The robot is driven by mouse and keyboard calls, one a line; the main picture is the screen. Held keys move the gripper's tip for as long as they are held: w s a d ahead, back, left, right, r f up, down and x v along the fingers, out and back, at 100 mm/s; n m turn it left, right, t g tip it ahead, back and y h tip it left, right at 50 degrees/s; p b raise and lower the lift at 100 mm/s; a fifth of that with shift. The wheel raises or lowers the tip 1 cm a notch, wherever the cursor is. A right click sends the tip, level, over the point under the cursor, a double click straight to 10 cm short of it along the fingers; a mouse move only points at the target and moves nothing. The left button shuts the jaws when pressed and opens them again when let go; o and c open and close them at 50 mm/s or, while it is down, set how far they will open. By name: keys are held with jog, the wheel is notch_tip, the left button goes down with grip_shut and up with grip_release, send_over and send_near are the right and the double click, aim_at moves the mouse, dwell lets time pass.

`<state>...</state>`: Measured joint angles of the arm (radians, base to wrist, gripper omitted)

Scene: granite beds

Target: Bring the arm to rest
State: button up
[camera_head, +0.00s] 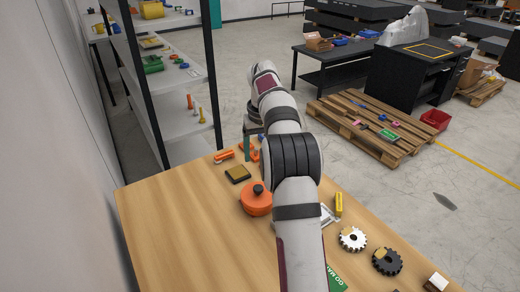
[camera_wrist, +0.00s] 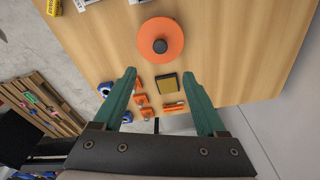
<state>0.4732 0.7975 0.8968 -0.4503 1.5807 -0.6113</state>
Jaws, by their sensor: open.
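My arm (camera_head: 297,215) reaches out over the wooden table (camera_head: 165,240), from the near edge toward the far end. My gripper (camera_wrist: 160,76) shows in the wrist view with its two green fingers spread wide and nothing between them. It hangs above the far end of the table. An orange round object with a black knob (camera_wrist: 161,46) lies ahead of the fingertips in that view. A dark box with a yellowish top (camera_wrist: 167,84) and several small orange parts (camera_wrist: 141,99) show between and beyond the fingers. In the head view the arm hides much of the gripper.
A white gear (camera_head: 352,239), a black gear (camera_head: 387,262) and a yellow block (camera_head: 339,204) lie right of the arm. Metal shelving (camera_head: 180,85) stands beyond the table at the left. A wooden pallet (camera_head: 350,135) lies on the floor at the right. The table's left part is bare.

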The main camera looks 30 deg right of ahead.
jog(key=shift+r, duration=0.6)
jog(key=s+a+r+y, duration=0.1)
jog(key=s+a+r, duration=0.2)
jog(key=s+a, duration=0.4)
jog(key=s+a+r, duration=0.3)
jog(key=s+a, duration=0.2)
jog(key=a, duration=0.4)
jog(key=s+a+f, duration=0.2)
jog(key=s+a, duration=0.2)
jog(key=s, duration=0.4)
jog(key=s+a+f+m+g, duration=0.1)
jog(key=s+a+f, duration=0.2)
jog(key=s, duration=0.5)
jog(key=s+a+f+y, duration=0.1)
jog(key=s+a+f, duration=0.1)
jog(key=s+a, duration=0.3)
jog(key=s, duration=0.2)
jog(key=shift+s+f+m+g, duration=0.2)
jog(key=shift+s+m+g, duration=0.1)
jog(key=shift+s+m, duration=0.1)
